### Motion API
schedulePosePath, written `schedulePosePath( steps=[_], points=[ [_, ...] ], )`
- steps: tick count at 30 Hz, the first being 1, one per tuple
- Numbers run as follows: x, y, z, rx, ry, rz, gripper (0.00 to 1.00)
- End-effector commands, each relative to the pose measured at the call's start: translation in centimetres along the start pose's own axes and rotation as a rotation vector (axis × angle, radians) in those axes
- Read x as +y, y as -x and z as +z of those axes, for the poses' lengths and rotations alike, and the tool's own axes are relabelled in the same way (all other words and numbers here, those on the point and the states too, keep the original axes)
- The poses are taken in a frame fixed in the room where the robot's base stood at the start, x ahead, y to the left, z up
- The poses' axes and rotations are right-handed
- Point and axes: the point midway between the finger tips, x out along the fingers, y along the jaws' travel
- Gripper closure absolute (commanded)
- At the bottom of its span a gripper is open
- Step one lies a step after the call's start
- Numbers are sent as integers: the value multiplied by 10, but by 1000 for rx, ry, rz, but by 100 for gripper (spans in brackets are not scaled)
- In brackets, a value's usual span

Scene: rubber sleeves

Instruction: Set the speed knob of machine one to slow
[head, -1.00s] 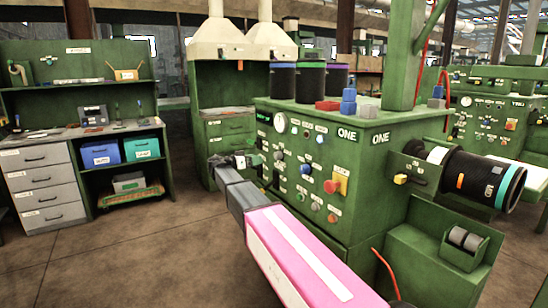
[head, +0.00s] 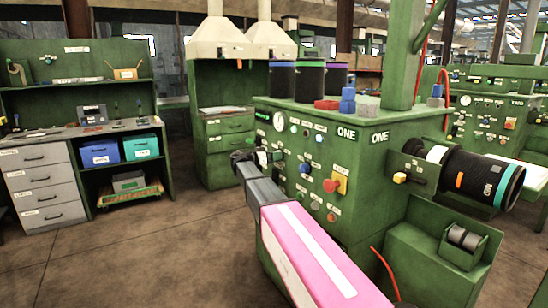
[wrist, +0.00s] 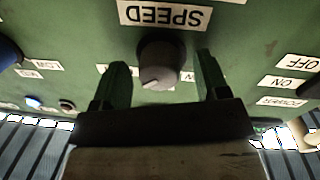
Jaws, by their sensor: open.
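Machine one (head: 380,200) is the green cabinet labelled ONE, with a panel of knobs and lights on its front left face. In the wrist view, upside down, the grey round speed knob (wrist: 161,66) sits under the SPEED label (wrist: 165,15). My gripper (wrist: 160,82) is open, with one finger on each side of the knob and gaps showing between fingers and knob. The small labels beside the knob are partly hidden by the fingers. In the head view my gripper (head: 243,158) is at the panel's left side, and my arm hides part of the panel.
A red knob on a yellow plate (head: 336,181) labelled STOP is on the same panel. A black roll (head: 470,178) juts from the machine's right side. A workbench with drawers (head: 40,185) stands at left. Open floor (head: 130,250) lies between.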

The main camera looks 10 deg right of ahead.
Motion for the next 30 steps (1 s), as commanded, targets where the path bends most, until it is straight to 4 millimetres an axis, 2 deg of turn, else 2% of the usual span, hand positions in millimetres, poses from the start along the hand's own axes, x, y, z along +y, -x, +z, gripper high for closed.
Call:
schedulePosePath(
  steps=[1,2,3,6,19,30],
  points=[
    [0,0,0,0,0,0,32],
    [0,0,0,0,0,0,39],
    [0,0,0,0,0,0,52],
    [0,0,0,0,0,0,81],
    [0,0,0,5,63,2,81],
    [0,0,1,28,345,7,81]
  ],
)
